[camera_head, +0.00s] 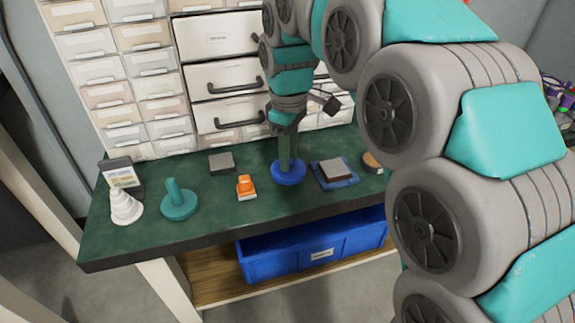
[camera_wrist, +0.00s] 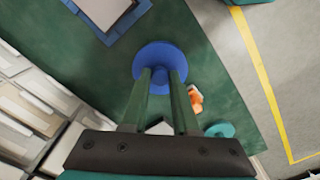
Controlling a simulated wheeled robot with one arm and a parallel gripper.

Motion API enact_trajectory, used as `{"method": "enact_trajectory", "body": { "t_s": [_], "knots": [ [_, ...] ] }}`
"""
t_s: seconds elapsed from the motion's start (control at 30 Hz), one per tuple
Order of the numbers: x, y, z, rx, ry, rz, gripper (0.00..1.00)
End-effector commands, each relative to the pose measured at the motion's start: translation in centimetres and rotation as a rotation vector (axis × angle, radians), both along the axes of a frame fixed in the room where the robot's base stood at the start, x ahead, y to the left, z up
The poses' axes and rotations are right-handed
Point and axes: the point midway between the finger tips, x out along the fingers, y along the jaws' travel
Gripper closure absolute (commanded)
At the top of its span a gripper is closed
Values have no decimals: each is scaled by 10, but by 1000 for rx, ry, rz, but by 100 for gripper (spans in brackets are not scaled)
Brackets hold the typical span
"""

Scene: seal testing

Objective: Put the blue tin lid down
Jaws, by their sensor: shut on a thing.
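The blue tin lid (camera_head: 288,176) is a round blue disc at the middle of the green bench in the head view. It also shows in the wrist view (camera_wrist: 160,53), flat side out, with a small raised knob at its centre. My gripper (camera_head: 287,163) points down over the lid, and its two long green fingers are shut on the knob. In the wrist view the fingertips (camera_wrist: 160,76) sit on either side of the knob. The lid looks level and close to the bench top; I cannot tell whether it touches it.
A blue tray with a grey block (camera_head: 336,168) is just right of the lid. Left are an orange item (camera_head: 246,187), a dark grey block (camera_head: 222,163), a teal knobbed piece (camera_head: 180,204) and a white stepped cone (camera_head: 124,207). Drawers (camera_head: 225,80) stand behind.

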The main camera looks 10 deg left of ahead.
Motion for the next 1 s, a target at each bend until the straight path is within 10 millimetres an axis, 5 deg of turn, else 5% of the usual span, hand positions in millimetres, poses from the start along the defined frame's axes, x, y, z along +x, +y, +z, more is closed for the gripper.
{"method": "enact_trajectory", "body": {
  "t_s": [0.4,0.73,0.77,1.0],
  "knots": [
    [1,2,-36,-1,3,0,100],
    [1,2,-38,-1,1,0,100],
    [1,2,-39,-1,1,0,71],
    [2,3,-38,0,1,0,44]
  ]
}}
